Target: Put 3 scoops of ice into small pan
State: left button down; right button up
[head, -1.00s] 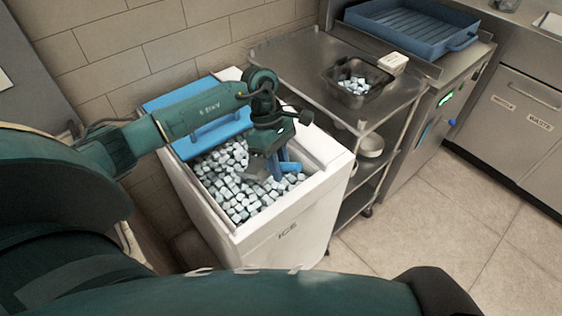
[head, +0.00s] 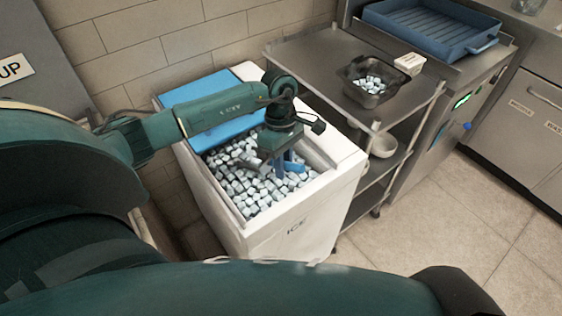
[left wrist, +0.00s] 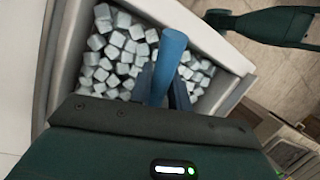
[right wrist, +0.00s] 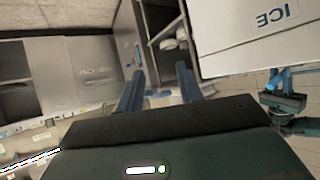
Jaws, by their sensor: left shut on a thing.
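The white ice bin (head: 345,165) is full of pale ice cubes (head: 250,195). My left gripper (head: 281,168) is low over the cubes, inside the bin's opening. It is shut on the scoop's blue handle (left wrist: 170,58), which shows between the fingers in the left wrist view. The scoop's bowl is mostly hidden; I cannot tell how much ice is in it. The small dark pan (head: 368,97) stands on the metal cart, right of the bin, with some ice cubes in it. My right gripper (right wrist: 160,92) is open and empty, away from the bin; it is not in the head view.
A blue lid (head: 215,105) covers the back of the bin. The steel cart (head: 315,60) has lower shelves with a white bowl (head: 383,146). A small white container (head: 409,64) stands by the pan. A blue tray (head: 430,35) is behind. Floor at right is clear.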

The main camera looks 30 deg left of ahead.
aim_at(294, 166)
pick_arm(q)
jog(key=shift+y, duration=0.8)
jog(key=d+r+p, duration=0.2)
jog(key=r, duration=0.1)
jog(key=d+r+p, duration=0.1)
jog(key=shift+r, duration=0.3)
jog(key=shift+s+d+r+y, duration=0.1)
jog(key=shift+d+r+y, duration=0.3)
jog(key=shift+d+r, duration=0.3)
jog(key=shift+d, duration=0.1)
